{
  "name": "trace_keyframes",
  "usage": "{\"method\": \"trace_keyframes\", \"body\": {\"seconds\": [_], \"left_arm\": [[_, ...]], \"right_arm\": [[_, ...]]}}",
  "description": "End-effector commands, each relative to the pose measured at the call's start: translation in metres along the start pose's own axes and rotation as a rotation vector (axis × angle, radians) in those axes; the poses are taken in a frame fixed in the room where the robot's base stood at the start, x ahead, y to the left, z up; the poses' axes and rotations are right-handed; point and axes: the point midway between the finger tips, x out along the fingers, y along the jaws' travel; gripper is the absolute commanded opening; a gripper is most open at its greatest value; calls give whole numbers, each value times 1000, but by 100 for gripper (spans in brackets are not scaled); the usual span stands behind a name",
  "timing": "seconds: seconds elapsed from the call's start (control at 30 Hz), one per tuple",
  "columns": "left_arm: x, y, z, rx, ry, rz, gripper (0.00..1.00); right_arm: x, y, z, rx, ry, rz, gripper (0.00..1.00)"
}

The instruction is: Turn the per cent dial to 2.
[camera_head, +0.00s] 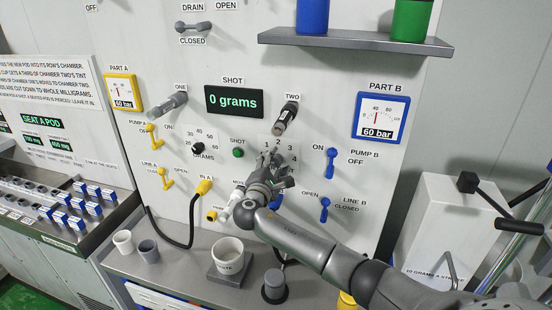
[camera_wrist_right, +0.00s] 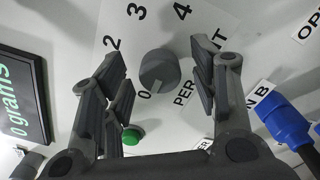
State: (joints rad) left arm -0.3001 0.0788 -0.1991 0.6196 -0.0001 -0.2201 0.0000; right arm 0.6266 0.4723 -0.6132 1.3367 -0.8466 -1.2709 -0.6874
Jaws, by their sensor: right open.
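The per cent dial (camera_wrist_right: 160,70) is a dark grey round knob on a white plate, with numbers around it and the words PER CENT partly covered. A light mark on its face points down and left, near the 0. The 2, 3 and 4 show; the 1 is hidden behind a finger in the wrist view. My right gripper (camera_head: 270,158) is open in front of the dial, its fingers spread on either side, with gaps to the knob in the wrist view. In the head view the gripper covers the dial. My left gripper is out of view.
A green SHOT button (camera_head: 238,153) and the black grams dial (camera_head: 198,149) are left of the gripper. Blue levers (camera_head: 331,163) are to its right. The shot display (camera_head: 234,101) reads 0 grams.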

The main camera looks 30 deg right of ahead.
Motion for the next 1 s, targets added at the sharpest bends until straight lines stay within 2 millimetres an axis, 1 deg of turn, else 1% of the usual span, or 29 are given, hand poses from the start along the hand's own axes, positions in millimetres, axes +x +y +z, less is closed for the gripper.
{"method": "trace_keyframes", "body": {"seconds": [0.03,0.2,0.5,0.53,0.87,0.9,1.0], "left_arm": [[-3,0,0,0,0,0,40],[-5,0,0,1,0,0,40],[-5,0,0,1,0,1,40],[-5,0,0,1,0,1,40],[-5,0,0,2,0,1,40],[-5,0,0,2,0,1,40],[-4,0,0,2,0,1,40]], "right_arm": [[5,1,1,-1,-2,-1,55],[13,0,0,0,0,-1,55],[15,-1,0,1,0,-1,55],[15,-1,0,1,0,-1,53],[14,0,0,1,0,-1,11],[14,0,0,1,0,-1,8],[14,-1,0,4,0,-1,8]]}}
